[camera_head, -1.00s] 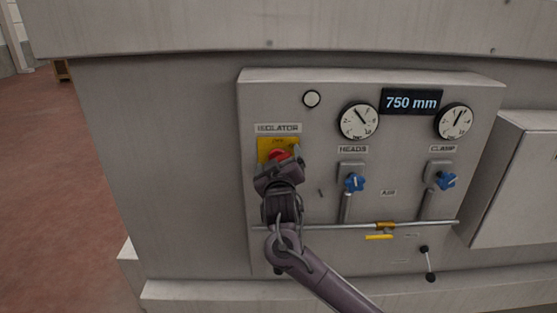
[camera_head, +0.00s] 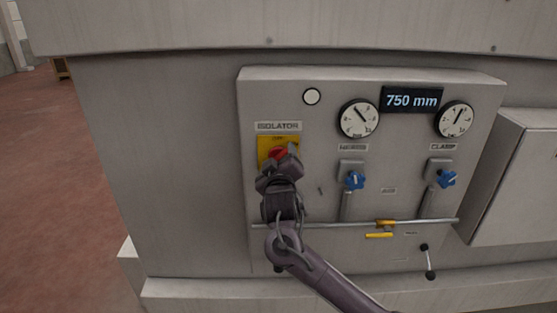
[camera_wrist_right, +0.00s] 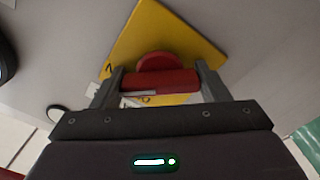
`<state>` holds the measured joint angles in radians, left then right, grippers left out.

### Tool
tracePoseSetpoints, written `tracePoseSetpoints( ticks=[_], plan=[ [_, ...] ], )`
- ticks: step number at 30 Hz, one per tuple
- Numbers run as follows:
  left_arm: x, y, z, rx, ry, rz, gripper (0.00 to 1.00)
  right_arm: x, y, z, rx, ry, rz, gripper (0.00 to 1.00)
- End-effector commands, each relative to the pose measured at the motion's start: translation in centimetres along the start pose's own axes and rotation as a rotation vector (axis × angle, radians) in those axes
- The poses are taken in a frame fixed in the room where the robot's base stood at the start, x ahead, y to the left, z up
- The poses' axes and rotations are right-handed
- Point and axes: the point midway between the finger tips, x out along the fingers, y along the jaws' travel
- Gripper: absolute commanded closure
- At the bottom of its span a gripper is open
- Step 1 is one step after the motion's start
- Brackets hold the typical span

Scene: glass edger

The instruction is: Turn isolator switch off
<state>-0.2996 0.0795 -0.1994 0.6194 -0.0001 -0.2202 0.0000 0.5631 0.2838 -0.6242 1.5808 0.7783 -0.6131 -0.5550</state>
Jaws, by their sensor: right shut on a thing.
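The isolator switch is a red knob (camera_head: 278,153) on a yellow plate (camera_head: 264,144), under the ISOLATOR label (camera_head: 278,126) at the left of the grey panel. My right gripper (camera_head: 279,162) is at the knob and hides its lower part. In the right wrist view, the red knob (camera_wrist_right: 160,80) lies between the two fingers of my right gripper (camera_wrist_right: 158,84), in front of the yellow plate (camera_wrist_right: 165,40). The gripper is shut on the knob's red bar. The plate's lettering is mostly hidden. My left gripper is not in view.
Right of the switch are two blue valve knobs (camera_head: 355,181) (camera_head: 446,179), two dials (camera_head: 359,118) (camera_head: 457,119) and a 750 mm display (camera_head: 411,101). A horizontal rail (camera_head: 340,226) crosses the panel below. A grey box (camera_head: 515,180) juts out at the right.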

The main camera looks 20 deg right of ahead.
Motion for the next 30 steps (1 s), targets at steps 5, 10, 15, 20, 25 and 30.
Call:
tracePoseSetpoints(
  ticks=[5,10,15,20,25,30],
  plan=[
    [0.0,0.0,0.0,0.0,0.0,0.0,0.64,-0.01,-0.06,-0.02,-0.159,0.001,-0.001,0.54],
    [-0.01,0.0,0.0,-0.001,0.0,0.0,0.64,-0.02,-0.11,0.01,-0.323,0.001,-0.002,0.54],
    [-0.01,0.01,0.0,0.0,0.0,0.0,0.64,-0.02,-0.11,0.04,-0.481,0.0,-0.002,0.54],
    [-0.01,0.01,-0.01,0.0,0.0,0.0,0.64,-0.01,-0.08,0.02,-0.616,0.0,-0.001,0.54],
    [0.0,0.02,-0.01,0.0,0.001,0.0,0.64,-0.03,-0.14,0.06,-0.734,0.0,-0.003,0.54],
    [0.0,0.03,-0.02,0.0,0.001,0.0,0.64,-0.03,-0.17,0.09,-0.817,0.0,-0.004,0.54]
  ],
)
